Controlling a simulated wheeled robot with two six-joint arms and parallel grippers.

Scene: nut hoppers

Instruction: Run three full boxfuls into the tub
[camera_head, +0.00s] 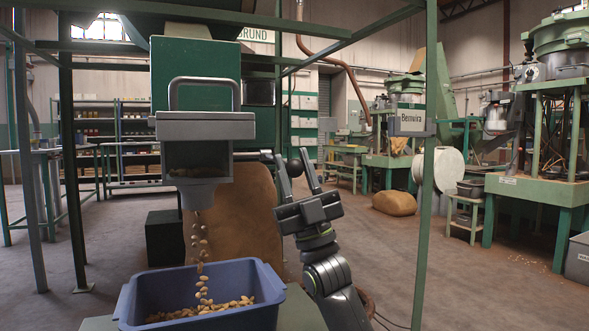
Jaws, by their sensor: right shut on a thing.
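The green hopper (195,75) has a grey metal box (207,127) under it, with a window in its front. A few nuts show low in the window. A stream of nuts (200,250) falls from the spout (197,197) below the box. The nuts land in the blue tub (140,301), where a thin layer lies on the bottom. A lever with a dark ball knob (294,167) sticks out to the right of the box. My right gripper (297,166) is shut on the knob, with one finger on each side. My left gripper is out of view.
Green posts (424,200) frame the hopper. A brown sack (240,215) stands behind the spout. Another sack (394,203) lies on the floor at right. Benches and machines stand farther back. The floor at the right is mostly open.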

